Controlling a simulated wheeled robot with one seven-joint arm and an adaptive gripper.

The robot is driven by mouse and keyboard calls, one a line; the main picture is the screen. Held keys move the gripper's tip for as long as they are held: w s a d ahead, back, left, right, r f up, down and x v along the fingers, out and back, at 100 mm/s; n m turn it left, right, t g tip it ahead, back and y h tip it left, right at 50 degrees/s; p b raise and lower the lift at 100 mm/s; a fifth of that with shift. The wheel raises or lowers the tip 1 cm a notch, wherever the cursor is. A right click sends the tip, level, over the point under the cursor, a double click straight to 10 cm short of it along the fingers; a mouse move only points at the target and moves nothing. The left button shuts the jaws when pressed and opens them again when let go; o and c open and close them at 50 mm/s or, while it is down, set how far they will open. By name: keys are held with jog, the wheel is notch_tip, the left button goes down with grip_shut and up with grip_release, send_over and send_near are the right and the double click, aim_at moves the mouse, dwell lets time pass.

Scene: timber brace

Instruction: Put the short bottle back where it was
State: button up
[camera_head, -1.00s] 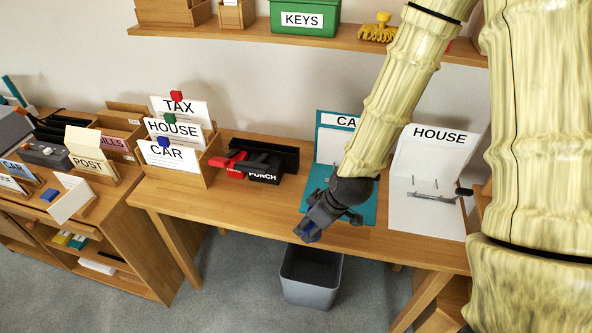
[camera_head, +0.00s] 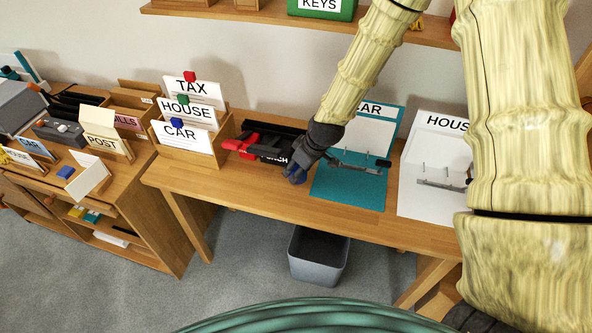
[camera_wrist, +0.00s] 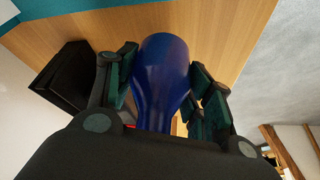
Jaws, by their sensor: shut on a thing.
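My gripper (camera_head: 301,166) is above the middle table, in front of the black punch (camera_head: 275,153) and left of the teal CAR folder (camera_head: 345,190). It is shut on a glossy dark blue bottle (camera_wrist: 161,70), whose rounded wide end and narrowing neck show between the two fingers in the wrist view. In the head view only a bit of blue shows at the fingertips. I cannot tell whether the bottle touches the table. No other bottle is clearly seen.
A card holder (camera_head: 190,157) with TAX, HOUSE and CAR cards stands at the left, by a red tool (camera_head: 241,145). A white HOUSE folder (camera_head: 428,160) lies at the right. A grey bin (camera_head: 318,257) stands below the table edge. Bare wood lies along the front.

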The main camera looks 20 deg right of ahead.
jog(key=shift+w+a+f, duration=0.1)
jog(key=shift+w+f, duration=0.05)
jog(key=shift+w, duration=0.55)
jog(key=shift+f+p, duration=0.7)
jog(key=shift+f, duration=0.9)
jog(key=shift+f, duration=0.2)
jog(key=o, duration=1.1)
jog(key=shift+o, duration=0.2)
jog(key=shift+r, duration=0.25)
